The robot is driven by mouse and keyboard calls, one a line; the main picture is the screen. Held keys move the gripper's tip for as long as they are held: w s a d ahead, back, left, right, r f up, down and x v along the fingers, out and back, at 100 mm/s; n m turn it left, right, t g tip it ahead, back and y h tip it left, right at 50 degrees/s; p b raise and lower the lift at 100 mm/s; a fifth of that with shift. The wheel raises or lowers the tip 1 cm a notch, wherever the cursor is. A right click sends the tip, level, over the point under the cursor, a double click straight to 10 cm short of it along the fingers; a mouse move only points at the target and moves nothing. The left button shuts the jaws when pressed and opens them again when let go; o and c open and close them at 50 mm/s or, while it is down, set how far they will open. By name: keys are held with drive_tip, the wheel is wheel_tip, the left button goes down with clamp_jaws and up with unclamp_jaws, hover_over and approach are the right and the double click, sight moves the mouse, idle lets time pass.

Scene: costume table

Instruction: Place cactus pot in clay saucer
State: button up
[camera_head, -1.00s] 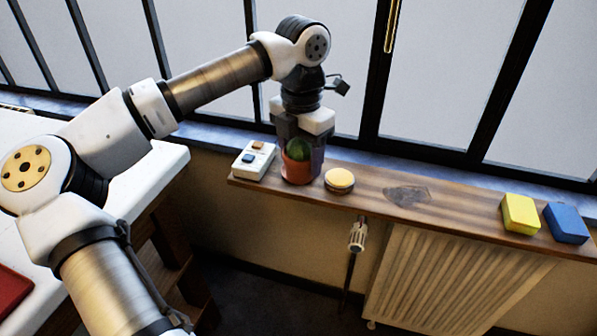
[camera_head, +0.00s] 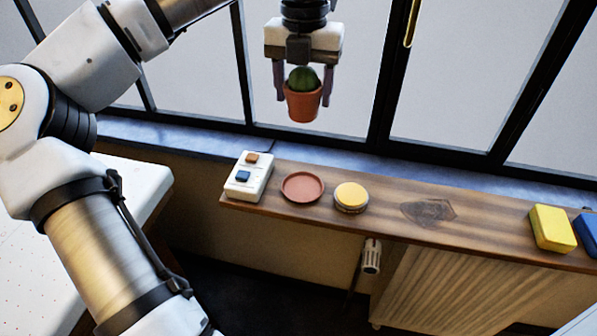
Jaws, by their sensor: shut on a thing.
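The cactus pot (camera_head: 303,104) is a small terracotta pot with a round green cactus. My gripper (camera_head: 302,88) is shut on it, one finger on each side, and holds it upright in the air, well above the shelf as seen here. The clay saucer (camera_head: 302,187) is a round, shallow reddish dish. It lies empty on the wooden shelf, below the pot in the picture, and the two are apart. The saucer is in full view.
On the wooden shelf (camera_head: 390,207), a white box with two buttons (camera_head: 248,176) stands just left of the saucer and a round yellow-topped tin (camera_head: 350,197) just right. A yellow block (camera_head: 552,228) and a blue block (camera_head: 587,236) are at the far right. Window bars rise behind.

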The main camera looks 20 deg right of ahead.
wheel_tip(320, 180, down, 18)
drive_tip(key=shift+s+f+p, duration=0.15)
drive_tip(key=shift+p, duration=0.8)
drive_tip(key=shift+f, duration=0.25)
drive_tip(key=shift+f, duration=0.2)
drive_tip(key=o, duration=1.1)
drive_tip(key=shift+r, duration=0.15)
wheel_tip(320, 180, up, 12)
drive_tip(key=shift+r+b, duration=0.1)
drive_tip(key=shift+b, duration=0.6)
